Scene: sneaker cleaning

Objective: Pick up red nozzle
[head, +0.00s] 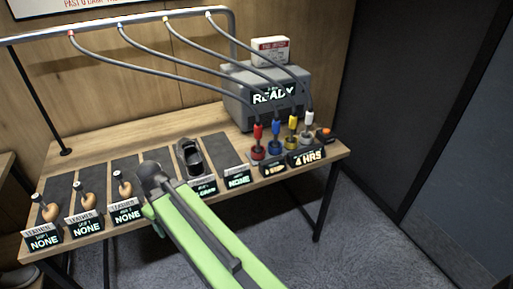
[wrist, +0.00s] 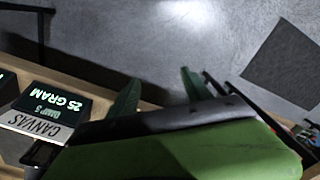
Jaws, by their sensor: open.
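The red nozzle (head: 258,132) stands upright in its holder on the right part of the wooden bench, with a hose rising from its top. A blue nozzle (head: 276,130), a yellow nozzle (head: 293,124) and a white nozzle (head: 308,119) stand in a row to its right. My green arm reaches in from the bottom of the head view, and its end is by the bench's front edge, left of the nozzles. In the wrist view my gripper (wrist: 160,88) is open, its two green fingers apart with only floor between them. The red nozzle is not visible in the wrist view.
A grey machine reading READY (head: 262,95) stands behind the nozzles. Brush stations with label displays (head: 86,226) line the bench's left front. A metal rail (head: 120,20) carries the hoses overhead. A display reading 25 GRAM (wrist: 58,103) shows in the wrist view.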

